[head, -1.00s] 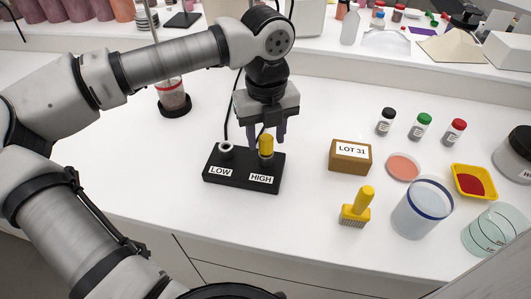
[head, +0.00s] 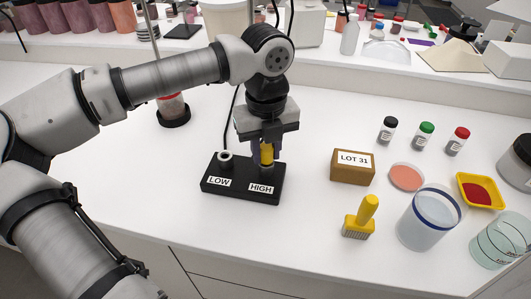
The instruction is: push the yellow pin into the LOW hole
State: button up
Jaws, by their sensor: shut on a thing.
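The yellow pin (head: 267,154) stands upright at the HIGH end of the black block (head: 240,186), above the HIGH label (head: 261,189). My gripper (head: 266,146) points down over that end and is shut on the pin's upper part. The fingers partly cover the pin. Its lower end is not visible, so I cannot tell how deep it sits. The LOW hole (head: 225,157) has a pale raised ring and looks empty, above the LOW label (head: 219,181).
A LOT 31 box (head: 352,167) and a yellow brush (head: 360,217) stand to the right. Further right are small jars, a clear beaker (head: 428,222) and a yellow tray (head: 481,204). A stand (head: 173,115) is behind left. White counter is free in front.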

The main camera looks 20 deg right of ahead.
aim_at(266, 146)
grip_shut()
jog(key=shift+r+p, duration=0.3)
jog(key=shift+r, duration=0.6)
jog(key=shift+r+p, duration=1.45)
jog(key=shift+r, duration=1.25)
jog(key=shift+f, duration=0.1)
